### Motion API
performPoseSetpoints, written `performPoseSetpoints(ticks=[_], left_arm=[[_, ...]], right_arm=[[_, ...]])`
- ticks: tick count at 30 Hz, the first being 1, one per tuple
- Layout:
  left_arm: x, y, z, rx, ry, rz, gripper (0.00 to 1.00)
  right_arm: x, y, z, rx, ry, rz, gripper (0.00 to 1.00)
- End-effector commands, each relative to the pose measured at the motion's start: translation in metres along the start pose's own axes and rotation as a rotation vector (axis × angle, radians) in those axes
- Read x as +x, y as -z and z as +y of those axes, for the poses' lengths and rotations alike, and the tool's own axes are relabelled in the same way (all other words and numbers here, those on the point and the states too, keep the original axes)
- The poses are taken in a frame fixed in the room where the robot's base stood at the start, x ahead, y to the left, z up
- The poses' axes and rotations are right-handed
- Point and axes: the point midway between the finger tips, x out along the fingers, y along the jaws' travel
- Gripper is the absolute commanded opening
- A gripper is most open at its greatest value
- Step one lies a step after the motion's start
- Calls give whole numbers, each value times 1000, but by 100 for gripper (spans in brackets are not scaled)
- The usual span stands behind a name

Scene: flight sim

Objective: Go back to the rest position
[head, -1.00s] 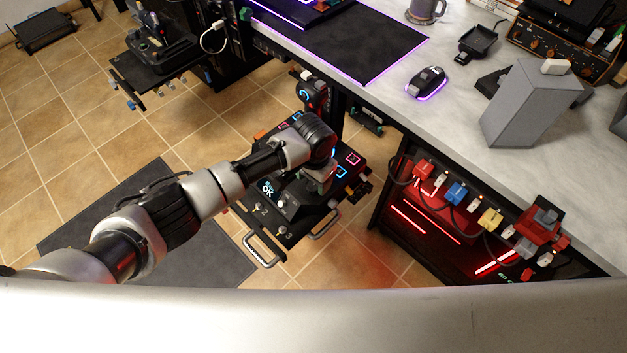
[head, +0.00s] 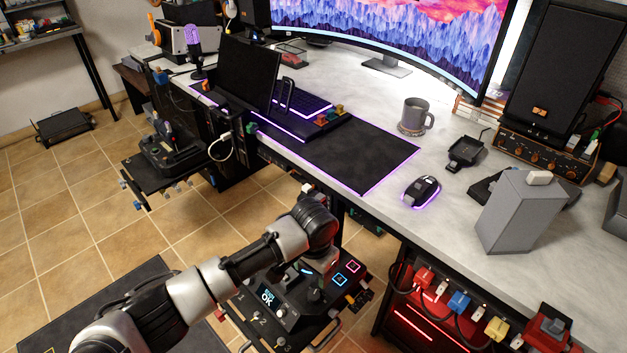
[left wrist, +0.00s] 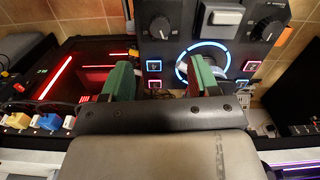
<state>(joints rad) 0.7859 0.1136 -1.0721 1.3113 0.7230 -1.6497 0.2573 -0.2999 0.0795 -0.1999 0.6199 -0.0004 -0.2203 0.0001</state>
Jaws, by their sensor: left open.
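My left arm comes in from the lower left in the head view and reaches over a black control panel (head: 285,312) with lit squares, switches and a small screen. Its gripper is hidden there behind the wrist. In the left wrist view my left gripper (left wrist: 160,80) is open, with two green-padded fingers apart and nothing seen between them. Beyond the fingers is the control panel (left wrist: 212,30), with a blue-lit ring, black knobs and a grey rocker. My right gripper is not in view.
The desk (head: 450,215) stands to the right with a mouse (head: 421,190), a mug (head: 415,115) and a grey box (head: 515,215). Red, blue and yellow plugs (head: 458,302) line its front. A side shelf (head: 165,165) sticks out at left. Tiled floor (head: 60,215) lies open at left.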

Motion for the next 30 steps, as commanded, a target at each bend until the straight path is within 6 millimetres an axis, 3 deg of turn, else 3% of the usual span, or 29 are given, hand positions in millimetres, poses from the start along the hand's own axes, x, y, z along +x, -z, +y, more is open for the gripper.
performPoseSetpoints(ticks=[4,7,14,20,24,30], left_arm=[[2,-2,4,3,-9,3,60],[7,-10,18,13,-45,26,60],[17,-53,62,-17,-181,167,60],[15,-110,62,-147,-213,284,60],[13,-163,47,-267,-172,329,60],[6,-226,27,-387,-77,340,60]], right_arm=[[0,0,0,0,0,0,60],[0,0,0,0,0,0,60],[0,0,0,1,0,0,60],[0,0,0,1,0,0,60],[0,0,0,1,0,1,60],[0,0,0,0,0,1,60]])
